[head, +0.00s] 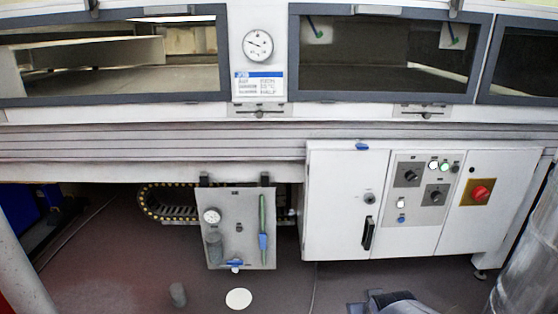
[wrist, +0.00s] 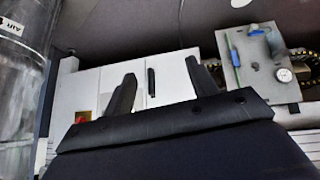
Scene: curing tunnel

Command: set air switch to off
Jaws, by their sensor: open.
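A white control cabinet (head: 333,214) hangs under the tunnel at right. Its grey plates carry two dark rotary switches, an upper one (head: 410,176) and a lower one (head: 436,196). Their labels are too small to read, so I cannot tell which is the air switch or how either is set. My gripper (wrist: 160,68) is open and empty in the wrist view. Its two dark fingers stand apart in front of the cabinet (wrist: 172,73), touching nothing that I can see. The rotary switches are not visible in the wrist view.
A red button (head: 480,193) sits on a yellow plate at the cabinet's right. A black handle (head: 368,234) sticks out at its left. A grey panel (head: 241,200) with a gauge, green tube and blue valves hangs left. A silvery duct (head: 530,255) stands at far right.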

